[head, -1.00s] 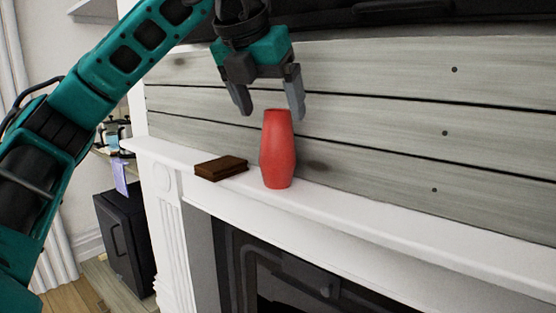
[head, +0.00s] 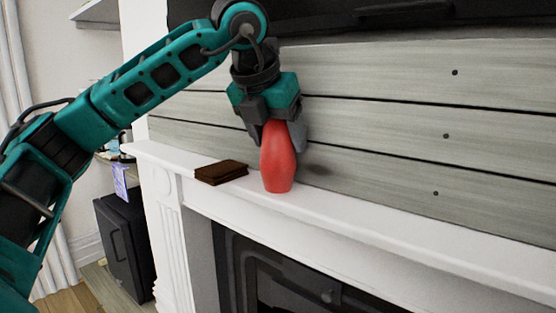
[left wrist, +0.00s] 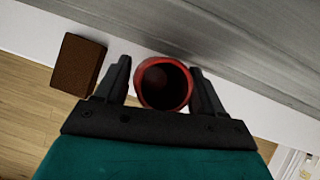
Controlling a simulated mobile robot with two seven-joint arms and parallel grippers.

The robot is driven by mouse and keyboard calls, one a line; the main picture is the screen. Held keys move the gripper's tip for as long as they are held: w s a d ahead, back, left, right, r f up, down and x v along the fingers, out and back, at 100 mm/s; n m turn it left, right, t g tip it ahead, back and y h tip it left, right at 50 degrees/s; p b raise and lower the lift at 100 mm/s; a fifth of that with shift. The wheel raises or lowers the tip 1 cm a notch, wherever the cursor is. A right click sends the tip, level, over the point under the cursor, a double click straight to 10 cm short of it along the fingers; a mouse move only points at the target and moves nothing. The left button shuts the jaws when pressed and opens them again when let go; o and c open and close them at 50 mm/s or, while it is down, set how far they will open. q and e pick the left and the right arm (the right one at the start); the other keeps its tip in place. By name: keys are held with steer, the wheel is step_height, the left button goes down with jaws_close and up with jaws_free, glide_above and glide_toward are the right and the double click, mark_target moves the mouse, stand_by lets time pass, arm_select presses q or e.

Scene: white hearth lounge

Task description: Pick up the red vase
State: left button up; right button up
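The red vase (head: 278,165) stands upright on the white mantel shelf in the head view. In the left wrist view I look down into the round dark mouth of the vase (left wrist: 165,106). My left gripper (head: 280,143) points down over the vase, with one finger on each side of its upper part. In the left wrist view the fingers of the left gripper (left wrist: 161,70) are apart, with a narrow gap showing at the left finger; contact at the right finger is unclear. My right gripper is not in view.
A dark brown book-like block (head: 221,172) lies on the mantel (head: 400,225) just left of the vase. Grey plank wall (head: 400,130) rises close behind. The mantel to the right of the vase is clear. A black cabinet (head: 123,245) stands lower left.

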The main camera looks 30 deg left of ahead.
arm_select(q)
steer(key=c, duration=1.1)
steer(key=shift+r, duration=0.1)
